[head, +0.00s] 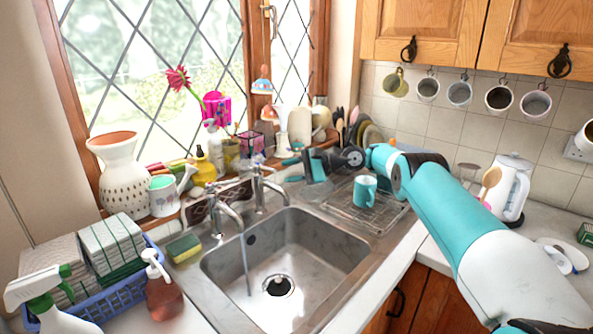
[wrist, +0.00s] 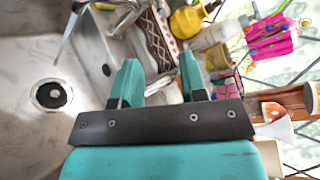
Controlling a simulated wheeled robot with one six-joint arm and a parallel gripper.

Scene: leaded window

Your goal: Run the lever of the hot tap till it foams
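Two chrome taps stand at the back of the steel sink in the head view, a left one (head: 229,216) and a right one (head: 259,186). I cannot tell which is the hot one. A thin stream of water (head: 246,265) falls from the left tap into the basin (head: 311,254); it also shows in the wrist view (wrist: 64,48). The basin shows bare metal and a dark drain (head: 279,286). My gripper (head: 309,166) is behind the sink, to the right of the taps. In the wrist view my gripper (wrist: 160,76) is open, with nothing between its fingers.
A teal mug (head: 365,191) stands on the draining rack (head: 375,214) near my arm. The sill is crowded with bottles, a watering can (head: 163,194) and a vase (head: 122,170). A sponge (head: 184,248) lies left of the sink. A blue basket (head: 131,283) stands front left.

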